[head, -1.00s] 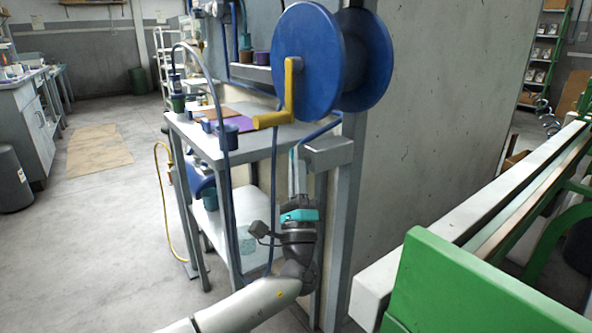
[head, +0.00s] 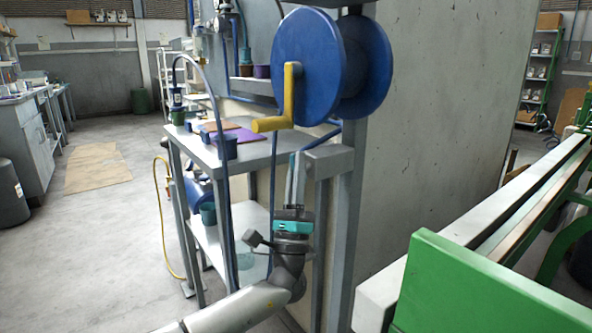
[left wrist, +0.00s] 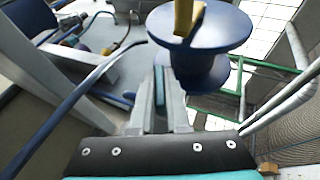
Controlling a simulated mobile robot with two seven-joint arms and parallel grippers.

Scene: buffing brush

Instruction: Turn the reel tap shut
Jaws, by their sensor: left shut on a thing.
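The blue hose reel (head: 308,67) with a yellow crank handle (head: 288,98) is mounted by the grey post at the wall's end. It also shows in the left wrist view (left wrist: 205,68), just beyond my fingers. My left gripper (head: 297,165) points up below the reel, beside the post bracket. In the left wrist view, its fingers (left wrist: 160,88) are closed on a thin blue piece (left wrist: 159,84), which seems to be the reel tap's lever. The rest of the tap is hidden behind the fingers. My right gripper is not in view.
A grey shelf table (head: 262,152) with cups and mats stands left of the gripper. A blue hose (head: 222,190) hangs in front of it. A green-and-white frame (head: 470,285) stands at the right.

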